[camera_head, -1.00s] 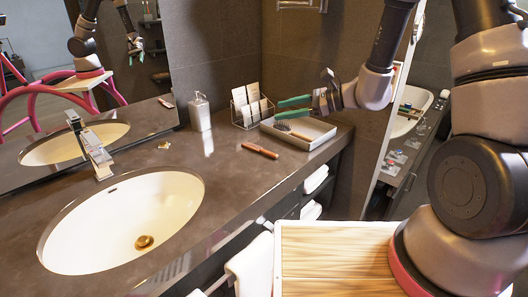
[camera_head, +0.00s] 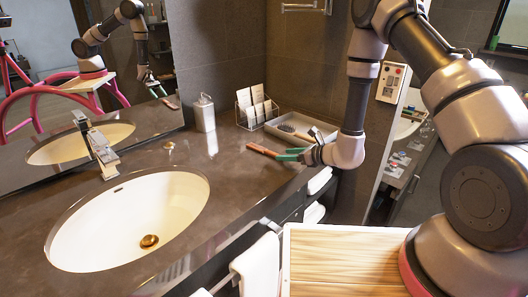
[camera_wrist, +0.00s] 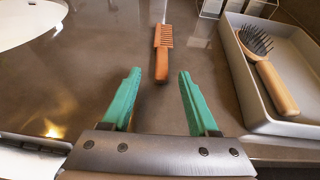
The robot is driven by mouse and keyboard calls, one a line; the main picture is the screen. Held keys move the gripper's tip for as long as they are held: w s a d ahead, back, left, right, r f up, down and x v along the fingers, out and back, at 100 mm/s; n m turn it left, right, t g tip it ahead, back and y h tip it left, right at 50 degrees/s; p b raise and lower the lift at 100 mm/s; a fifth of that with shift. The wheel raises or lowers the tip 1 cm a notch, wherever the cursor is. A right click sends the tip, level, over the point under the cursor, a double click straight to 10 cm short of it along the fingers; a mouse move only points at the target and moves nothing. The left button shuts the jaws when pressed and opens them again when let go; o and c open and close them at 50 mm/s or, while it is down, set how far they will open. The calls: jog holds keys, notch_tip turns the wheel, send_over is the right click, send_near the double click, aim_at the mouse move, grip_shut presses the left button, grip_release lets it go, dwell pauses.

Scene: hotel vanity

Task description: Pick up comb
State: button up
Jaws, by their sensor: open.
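The comb (camera_head: 262,149) is orange-brown and lies flat on the dark countertop, in front of the tray. In the wrist view the comb (camera_wrist: 162,52) points away from me, with its teeth at the far end and its handle nearer. My gripper (camera_head: 290,154) is low over the counter at the comb's near end. Its green fingers (camera_wrist: 158,88) are open and empty, one to each side of the comb's line. The comb's handle end lies just beyond the fingertips, roughly midway between them.
A grey tray (camera_wrist: 236,75) holds a hairbrush (camera_wrist: 268,70) to the right of the comb. A card rack (camera_head: 254,110) and a soap dispenser (camera_head: 204,113) stand behind. The sink (camera_head: 125,225) is at left.

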aim_at(274, 153)
jog(key=x, duration=0.5)
jog(key=shift+w+d+r, duration=0.1)
jog(key=shift+w+r, duration=0.05)
jog(key=shift+w, duration=0.05)
grip_shut()
jog(key=shift+r, duration=0.15)
